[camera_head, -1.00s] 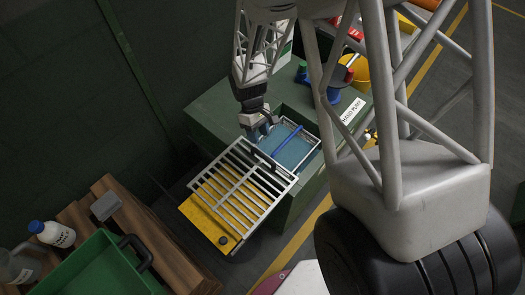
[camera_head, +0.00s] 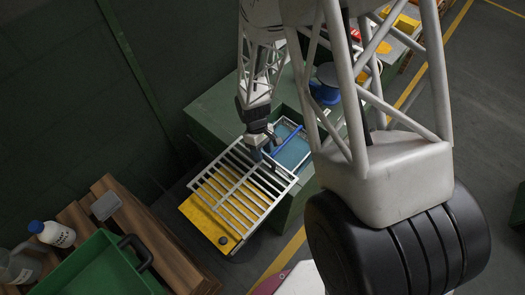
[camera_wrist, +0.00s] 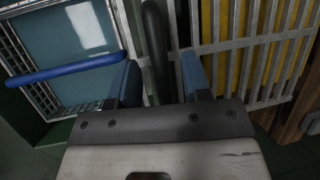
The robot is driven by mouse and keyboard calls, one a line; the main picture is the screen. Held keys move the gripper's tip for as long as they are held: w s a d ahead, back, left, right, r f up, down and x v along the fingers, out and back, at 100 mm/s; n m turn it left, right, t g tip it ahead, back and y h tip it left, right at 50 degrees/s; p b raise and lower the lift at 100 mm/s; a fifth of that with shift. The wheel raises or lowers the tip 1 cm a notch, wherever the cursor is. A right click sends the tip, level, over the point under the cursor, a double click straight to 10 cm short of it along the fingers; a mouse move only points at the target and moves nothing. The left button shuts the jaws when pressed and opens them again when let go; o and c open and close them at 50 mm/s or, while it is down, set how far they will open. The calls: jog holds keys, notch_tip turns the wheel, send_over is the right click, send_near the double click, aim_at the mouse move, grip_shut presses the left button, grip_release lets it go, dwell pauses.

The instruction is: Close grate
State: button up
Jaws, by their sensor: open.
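The grate (camera_head: 240,190), a pale metal frame with parallel bars, lies swung open to the lower left, over a yellow panel (camera_head: 208,222). The grate also fills the right of the wrist view (camera_wrist: 235,50). Its dark handle (camera_wrist: 154,40) runs along the edge near the opening. The framed opening (camera_head: 293,150) is uncovered, with a blue inside and a blue bar (camera_wrist: 60,71) across it. My gripper (camera_head: 262,154) is at the grate's upper edge. In the wrist view its blue fingertips (camera_wrist: 160,76) are apart, one on each side of the handle; contact cannot be told.
The opening is set in a green workbench (camera_head: 215,112). A green crate (camera_head: 95,262) and a white bottle (camera_head: 52,234) are at lower left near wooden boards (camera_head: 170,235). A blue spool-like item (camera_head: 327,85) stands on the bench at upper right.

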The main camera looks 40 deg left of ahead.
jog(key=shift+f, duration=0.15)
grip_shut()
dwell(0.4)
jog(key=w, duration=2.6)
jog(key=shift+w, duration=0.15)
jog(key=shift+c, duration=0.5)
grip_release()
jog(key=shift+w, duration=0.1)
jog(key=shift+o, duration=0.5)
